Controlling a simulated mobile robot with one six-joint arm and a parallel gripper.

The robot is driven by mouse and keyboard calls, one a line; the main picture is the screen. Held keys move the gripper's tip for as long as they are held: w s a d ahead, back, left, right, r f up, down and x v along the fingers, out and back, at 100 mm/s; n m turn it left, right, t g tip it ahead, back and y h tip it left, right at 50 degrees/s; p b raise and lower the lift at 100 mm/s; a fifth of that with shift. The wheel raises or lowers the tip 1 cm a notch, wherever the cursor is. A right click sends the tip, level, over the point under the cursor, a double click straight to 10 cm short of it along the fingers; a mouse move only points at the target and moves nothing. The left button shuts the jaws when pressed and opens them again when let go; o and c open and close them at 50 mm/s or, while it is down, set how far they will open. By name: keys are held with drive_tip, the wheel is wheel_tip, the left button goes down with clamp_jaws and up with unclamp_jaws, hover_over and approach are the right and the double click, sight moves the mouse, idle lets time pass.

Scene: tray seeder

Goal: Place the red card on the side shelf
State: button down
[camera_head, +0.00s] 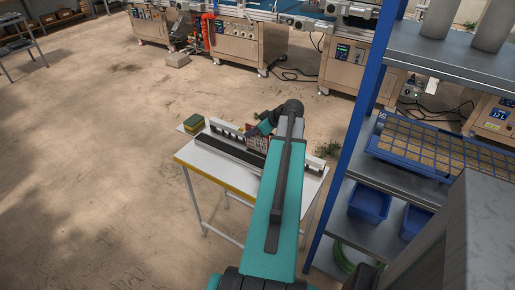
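A small reddish card-like piece (257,143) with pale markings stands at the long black-and-white holder on the white table; it is too small to tell for sure that it is the red card. My teal arm reaches over the table, and its end with my gripper (259,134) is right at this piece. The fingers are too small and partly hidden behind my arm, so I cannot tell whether they are shut on it. A blue-posted rack with grey metal shelves (400,172) stands to the right of the table.
The white table (191,155) has a yellow front edge. A green-and-yellow block (194,123) lies at its left corner. The rack holds a blue seed tray (375,148) and blue bins (369,203). Machines (235,42) line the back.

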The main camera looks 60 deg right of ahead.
sight(251, 126)
drive_tip(key=shift+r, duration=0.2)
idle(0.6)
drive_tip(key=shift+r+b, duration=0.5)
drive_tip(key=shift+r, duration=0.9)
drive_tip(key=s+a+r+b, duration=0.1)
drive_tip(key=s+a+b, duration=0.3)
drive_tip(key=s+a, duration=0.3)
drive_tip(key=shift+s, duration=0.55)
drive_tip(key=b, duration=0.3)
drive_tip(key=shift+s+a, duration=0.2)
drive_tip(key=shift+a, duration=0.05)
drive_tip(key=s+a+b, duration=0.1)
drive_tip(key=b, duration=0.4)
